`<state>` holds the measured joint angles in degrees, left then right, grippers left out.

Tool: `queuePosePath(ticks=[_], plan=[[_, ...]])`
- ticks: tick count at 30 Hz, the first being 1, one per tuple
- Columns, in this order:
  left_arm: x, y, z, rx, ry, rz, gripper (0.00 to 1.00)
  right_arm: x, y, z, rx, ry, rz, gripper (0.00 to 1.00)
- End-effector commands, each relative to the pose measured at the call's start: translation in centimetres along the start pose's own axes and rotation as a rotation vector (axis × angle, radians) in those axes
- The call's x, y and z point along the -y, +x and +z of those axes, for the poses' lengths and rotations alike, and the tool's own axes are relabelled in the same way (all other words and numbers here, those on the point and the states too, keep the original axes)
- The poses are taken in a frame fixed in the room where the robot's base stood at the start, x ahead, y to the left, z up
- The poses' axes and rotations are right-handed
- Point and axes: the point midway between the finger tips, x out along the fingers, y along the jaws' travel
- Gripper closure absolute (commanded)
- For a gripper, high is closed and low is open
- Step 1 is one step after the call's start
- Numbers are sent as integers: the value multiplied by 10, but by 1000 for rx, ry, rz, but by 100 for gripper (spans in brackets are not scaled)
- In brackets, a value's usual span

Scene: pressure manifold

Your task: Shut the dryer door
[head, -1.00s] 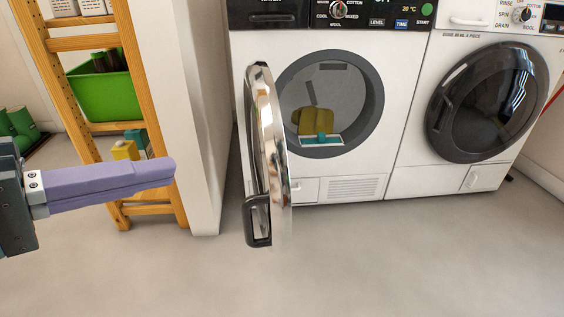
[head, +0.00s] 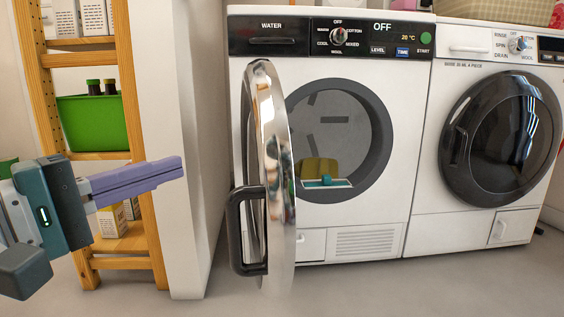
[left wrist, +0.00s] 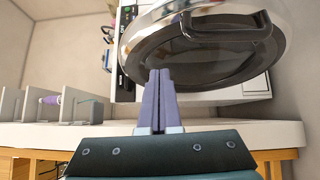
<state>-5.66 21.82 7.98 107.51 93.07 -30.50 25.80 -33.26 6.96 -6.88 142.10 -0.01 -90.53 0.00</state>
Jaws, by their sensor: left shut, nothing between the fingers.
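The dryer (head: 390,215) is the white machine with a black top panel. Its round chrome-rimmed door (head: 277,215) stands wide open, swung out to the left and seen nearly edge-on. The door's black handle (head: 236,235) is on the near side. Inside the drum opening sit yellow and teal items (head: 322,172). My left gripper (head: 182,168) is shut and empty, left of the door and apart from it in the picture. In the left wrist view its purple fingers (left wrist: 160,75) are together below the door (left wrist: 190,75) and its handle (left wrist: 222,28). My right gripper is not in view.
A white wall end (head: 180,200) stands between a wooden shelf (head: 155,240) and the dryer, close to my left gripper. A second machine (head: 500,130) on the right has its dark door closed. The floor in front is clear.

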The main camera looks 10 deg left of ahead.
Motion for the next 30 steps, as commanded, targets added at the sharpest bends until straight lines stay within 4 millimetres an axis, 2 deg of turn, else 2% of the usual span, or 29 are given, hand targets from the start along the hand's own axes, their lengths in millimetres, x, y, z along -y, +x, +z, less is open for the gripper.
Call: queuePosePath(ticks=[1, 6, 8, 12, 18, 30], plan=[[-1, 12, 0, 0, 3, 5, 100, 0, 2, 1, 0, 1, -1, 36], [0, 49, 0, 0, 0, 5, 100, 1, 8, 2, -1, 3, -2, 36], [0, 60, 0, 1, 1, 4, 100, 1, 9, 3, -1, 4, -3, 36], [-1, 74, 18, 2, -1, 2, 100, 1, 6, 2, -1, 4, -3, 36], [0, 84, 28, 1, -1, 0, 100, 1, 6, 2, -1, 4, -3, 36], [0, 85, 30, 0, 1, 0, 100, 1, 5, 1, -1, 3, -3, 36]])
